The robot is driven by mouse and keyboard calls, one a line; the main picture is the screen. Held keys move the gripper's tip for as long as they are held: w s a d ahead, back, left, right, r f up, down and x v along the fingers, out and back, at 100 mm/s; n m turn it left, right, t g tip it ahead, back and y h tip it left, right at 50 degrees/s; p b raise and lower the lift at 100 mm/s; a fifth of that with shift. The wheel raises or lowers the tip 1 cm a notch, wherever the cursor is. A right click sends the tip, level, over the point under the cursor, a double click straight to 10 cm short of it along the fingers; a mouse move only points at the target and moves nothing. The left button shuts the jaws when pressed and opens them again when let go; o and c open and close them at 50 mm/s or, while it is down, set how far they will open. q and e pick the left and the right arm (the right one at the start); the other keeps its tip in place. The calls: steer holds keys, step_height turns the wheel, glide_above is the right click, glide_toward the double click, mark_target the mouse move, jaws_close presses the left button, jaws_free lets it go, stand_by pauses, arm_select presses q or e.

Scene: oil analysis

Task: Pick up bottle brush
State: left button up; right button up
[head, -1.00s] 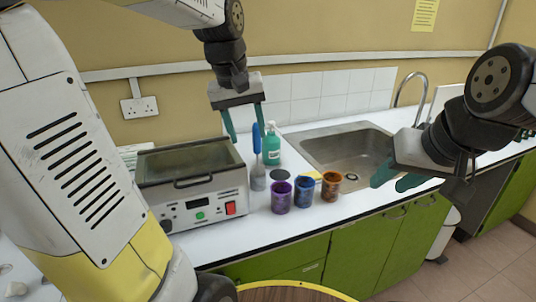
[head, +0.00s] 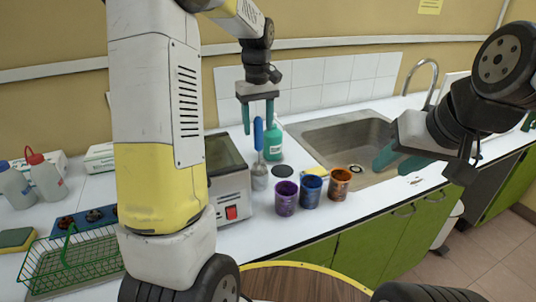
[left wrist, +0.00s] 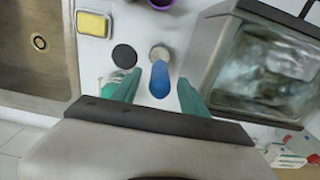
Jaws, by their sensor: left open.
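The bottle brush, with a blue handle (head: 258,136), stands upright with its lower end in a small grey holder (head: 259,178) on the white counter. In the left wrist view the blue handle (left wrist: 160,80) lies between my fingertips, with a gap on both sides. My left gripper (head: 257,127) points down, open and empty, around the top of the handle. It also shows in the left wrist view (left wrist: 156,84). My right gripper (head: 399,161) is apart from the brush, over the sink's right side, with its fingers spread and nothing seen between them.
A green pump bottle (head: 273,143) stands close behind the brush. Purple (head: 286,199), blue (head: 311,192) and orange (head: 339,184) jars and a black disc (head: 282,171) are nearby. The bath machine (head: 232,188) is left, the sink (head: 352,138) right.

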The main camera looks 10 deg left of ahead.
mark_target(259, 137)
arm_select(q)
step_height(259, 137, down, 5)
steer(key=shift+r, duration=0.2)
steer(key=shift+c, duration=0.2)
jaws_close()
